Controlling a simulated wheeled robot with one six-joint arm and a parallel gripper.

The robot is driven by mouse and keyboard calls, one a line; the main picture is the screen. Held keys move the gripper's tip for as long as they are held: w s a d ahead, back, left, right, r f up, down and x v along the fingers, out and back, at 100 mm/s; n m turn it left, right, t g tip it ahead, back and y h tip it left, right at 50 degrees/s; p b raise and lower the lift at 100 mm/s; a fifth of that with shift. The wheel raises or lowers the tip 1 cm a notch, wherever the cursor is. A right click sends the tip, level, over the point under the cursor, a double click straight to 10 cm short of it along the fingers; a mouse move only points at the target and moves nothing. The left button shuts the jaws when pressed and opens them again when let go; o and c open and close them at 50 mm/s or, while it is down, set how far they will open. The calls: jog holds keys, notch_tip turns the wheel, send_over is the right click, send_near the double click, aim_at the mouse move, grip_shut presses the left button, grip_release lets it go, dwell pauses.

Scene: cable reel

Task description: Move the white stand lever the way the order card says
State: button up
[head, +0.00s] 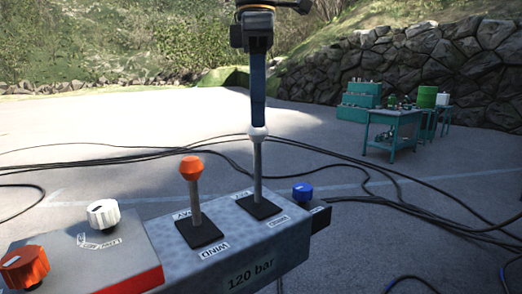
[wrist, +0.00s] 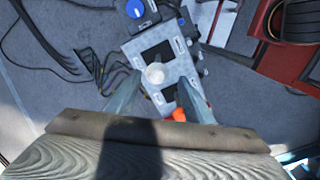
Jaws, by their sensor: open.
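The white stand lever has a white ball knob (head: 258,132) on a thin grey shaft that rises nearly upright from a black plate on the grey control box (head: 240,232). My gripper (head: 258,122) is above it, with its fingers down at the knob. In the wrist view the white knob (wrist: 155,74) shows between the two spread fingers (wrist: 159,82), nearer the left one. The gripper is open; contact with the knob cannot be told. Small labels lie by the lever's plate, too small to read. No readable order card shows; white sheets (wrist: 222,22) lie at the wrist view's top.
An orange-knobbed lever (head: 191,168) stands left of the white one, with a "WIND" label. A blue knob (head: 302,192) is to the right. A white dial (head: 103,214) and an orange dial (head: 24,267) sit left. Black cables cross the pavement; a teal workbench (head: 393,125) stands far behind.

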aim_at(258, 143)
jog(key=shift+a+f, duration=0.1)
jog(key=shift+f, duration=0.4)
jog(key=shift+w+d+f+p, duration=0.1)
jog(key=shift+f+p, duration=0.3)
jog(key=shift+f, duration=1.4)
jog(key=shift+w+d+f+p, duration=0.1)
jog(key=shift+f+p, duration=0.3)
jog(key=shift+f, duration=1.35)
